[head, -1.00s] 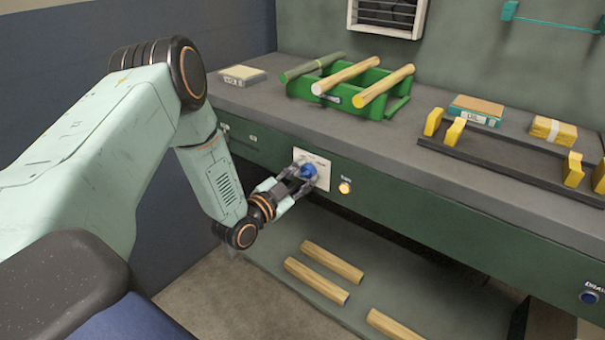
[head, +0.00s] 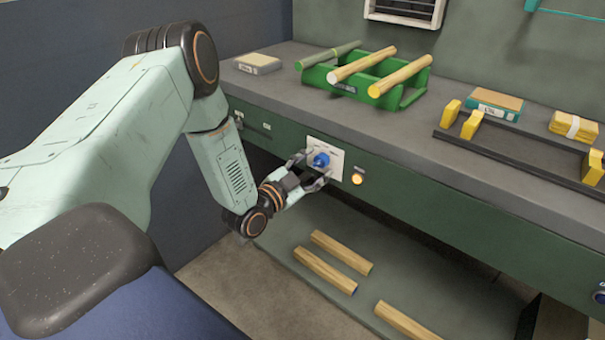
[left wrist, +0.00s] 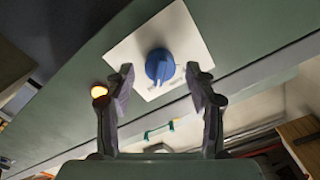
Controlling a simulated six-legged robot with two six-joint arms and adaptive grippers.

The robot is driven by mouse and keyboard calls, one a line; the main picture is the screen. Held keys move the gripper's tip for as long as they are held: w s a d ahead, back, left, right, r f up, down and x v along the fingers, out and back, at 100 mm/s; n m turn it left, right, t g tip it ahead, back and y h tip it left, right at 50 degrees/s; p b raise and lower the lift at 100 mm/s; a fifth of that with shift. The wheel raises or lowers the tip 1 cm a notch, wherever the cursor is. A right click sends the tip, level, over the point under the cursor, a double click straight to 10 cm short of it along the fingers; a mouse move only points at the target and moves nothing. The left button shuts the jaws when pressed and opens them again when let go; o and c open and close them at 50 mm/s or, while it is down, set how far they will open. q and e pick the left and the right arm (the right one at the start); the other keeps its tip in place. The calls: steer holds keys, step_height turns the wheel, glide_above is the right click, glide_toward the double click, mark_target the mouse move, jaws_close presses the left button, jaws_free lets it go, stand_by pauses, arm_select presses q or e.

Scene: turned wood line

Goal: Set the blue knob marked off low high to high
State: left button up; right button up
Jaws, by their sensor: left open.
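The blue knob (head: 321,160) sits on a white plate (head: 335,150) on the green front panel of the bench. Its print is too small to read. In the left wrist view the knob (left wrist: 160,66) shows a raised grip bar running nearly up and down the picture; I cannot tell which mark it points at. My left gripper (head: 311,172) is open and empty in front of the knob. In the left wrist view the two fingertips of the gripper (left wrist: 160,80) stand on either side of the knob with gaps, not touching it. My right gripper is not in view.
A lit amber lamp (head: 357,179) is right of the plate. The bench top (head: 300,110) holds a green rack (head: 345,84) with turned rods, boxes and a black rail with yellow blocks. Wooden bars (head: 325,273) lie on the lower shelf.

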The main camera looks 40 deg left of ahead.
arm_select(q)
steer(key=s, duration=1.1)
steer(key=shift+s+a, duration=0.2)
steer(key=shift+a, duration=0.2)
steer(key=s+d+f+n+g, duration=0.4)
steer(key=f+g, duration=0.1)
steer(key=f, duration=0.2)
steer(key=s+d+f+n+g, duration=0.3)
steer(key=s+f+n+g, duration=0.15)
steer(key=f, duration=0.25)
steer(key=s+d+f+g, duration=0.2)
steer(key=s+d+g, duration=0.1)
steer(key=s, duration=0.6)
steer(key=s+d+f+g+y, duration=0.1)
steer(key=s+d+g, duration=0.3)
steer(key=s, duration=0.6)
steer(key=shift+s+f+g+y, duration=0.2)
steer(key=shift+f+g+y, duration=0.1)
steer(key=shift+f+g, duration=0.5)
